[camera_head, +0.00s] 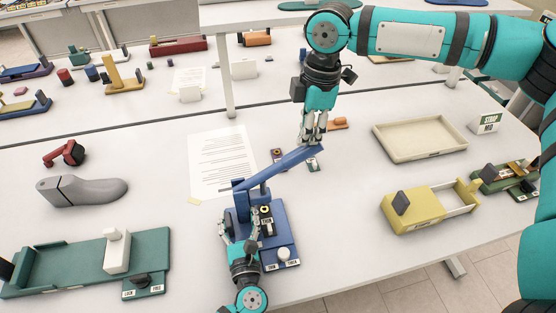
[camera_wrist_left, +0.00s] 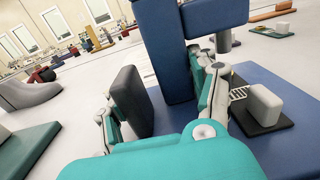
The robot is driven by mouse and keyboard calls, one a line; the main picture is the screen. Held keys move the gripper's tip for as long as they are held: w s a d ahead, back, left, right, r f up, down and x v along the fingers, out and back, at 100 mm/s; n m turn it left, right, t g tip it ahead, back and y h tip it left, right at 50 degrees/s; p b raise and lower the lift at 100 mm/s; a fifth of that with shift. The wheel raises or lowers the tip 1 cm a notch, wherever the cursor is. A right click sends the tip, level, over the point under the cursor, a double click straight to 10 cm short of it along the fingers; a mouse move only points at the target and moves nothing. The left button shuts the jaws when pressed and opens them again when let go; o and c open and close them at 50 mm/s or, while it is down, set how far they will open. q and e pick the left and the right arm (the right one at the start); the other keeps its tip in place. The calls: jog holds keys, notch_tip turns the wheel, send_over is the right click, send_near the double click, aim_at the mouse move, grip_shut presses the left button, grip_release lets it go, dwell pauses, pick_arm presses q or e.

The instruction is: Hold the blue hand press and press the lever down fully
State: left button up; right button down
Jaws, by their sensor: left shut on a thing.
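The blue hand press (camera_head: 284,232) stands near the table's front edge, with a dark blue base, an upright column and a long lever (camera_head: 283,168). The lever slants from the column towards the upper right. My left gripper (camera_head: 238,230) is shut on the press beside its column.
A grey shoe last (camera_head: 85,190) and a green fixture (camera_head: 65,262) stand left. A paper sheet (camera_head: 222,160) lies behind the press. A yellow fixture (camera_head: 428,207) and a cream tray (camera_head: 420,137) are at right. Free table lies between press and yellow fixture.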

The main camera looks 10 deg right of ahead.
jog(key=shift+f, duration=0.3)
jog(key=shift+d+f, duration=0.95)
jog(key=shift+f, duration=3.2)
jog(key=shift+a+r, duration=0.3)
jog(key=shift+r, duration=1.45)
jog(key=shift+a+r, duration=0.35)
jog(key=shift+r, duration=1.4)
jog(key=shift+a+r, duration=0.3)
jog(key=shift+r, duration=1.45)
notch_tip(320, 180, up, 12)
jog(key=d, duration=0.1)
jog(key=shift+d, duration=0.1)
